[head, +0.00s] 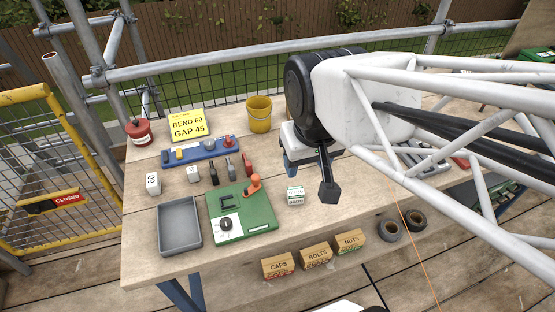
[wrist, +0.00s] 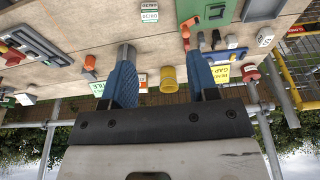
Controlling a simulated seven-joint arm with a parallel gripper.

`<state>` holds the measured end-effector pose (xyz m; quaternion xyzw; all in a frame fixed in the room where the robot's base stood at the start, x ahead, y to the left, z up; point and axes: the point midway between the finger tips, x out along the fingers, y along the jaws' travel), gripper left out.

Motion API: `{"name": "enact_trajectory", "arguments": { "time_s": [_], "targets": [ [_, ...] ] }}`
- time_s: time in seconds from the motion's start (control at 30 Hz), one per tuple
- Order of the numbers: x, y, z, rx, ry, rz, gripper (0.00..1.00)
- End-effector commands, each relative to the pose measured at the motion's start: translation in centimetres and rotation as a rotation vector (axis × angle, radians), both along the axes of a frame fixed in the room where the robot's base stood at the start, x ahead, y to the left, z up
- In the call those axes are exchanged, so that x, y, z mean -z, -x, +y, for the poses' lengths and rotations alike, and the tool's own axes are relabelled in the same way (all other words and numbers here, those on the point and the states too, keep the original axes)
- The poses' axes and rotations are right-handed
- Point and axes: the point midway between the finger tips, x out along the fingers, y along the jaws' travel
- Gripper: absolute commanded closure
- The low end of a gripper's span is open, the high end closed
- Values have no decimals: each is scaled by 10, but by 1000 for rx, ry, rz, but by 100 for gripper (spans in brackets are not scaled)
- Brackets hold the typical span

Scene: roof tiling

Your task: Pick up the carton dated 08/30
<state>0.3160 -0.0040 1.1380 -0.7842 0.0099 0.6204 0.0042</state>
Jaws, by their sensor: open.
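A small white carton with green print (head: 295,195) stands on the wooden bench, right of the green board. It also shows at the top of the wrist view (wrist: 149,12); its print is too small to read as a date. My gripper (wrist: 160,55) has two blue fingers spread apart with nothing between them. In the head view a blue finger (head: 290,168) shows beneath the white hand, above and behind the carton, apart from it.
A green board (head: 240,212) with an orange-handled clamp and a grey tray (head: 180,225) lie left of the carton. A blue tool rack (head: 202,152), yellow bucket (head: 259,114) and yellow sign (head: 187,124) stand behind. Bins labelled CAPS, BOLTS, NUTS (head: 317,255) line the front edge.

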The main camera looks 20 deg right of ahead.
Motion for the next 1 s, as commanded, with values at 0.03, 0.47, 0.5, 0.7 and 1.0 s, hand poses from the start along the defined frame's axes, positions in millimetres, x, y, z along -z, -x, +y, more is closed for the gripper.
{"name": "enact_trajectory", "arguments": {
  "time_s": [0.03,0.47,0.5,0.7,1.0],
  "targets": [
    [0,0,0,0,0,0,38],
    [3,-2,-1,16,-12,16,36],
    [5,-3,-1,25,-20,25,36],
    [24,-13,-4,120,-92,108,36],
    [69,-37,-14,363,-282,310,36]
  ]
}}
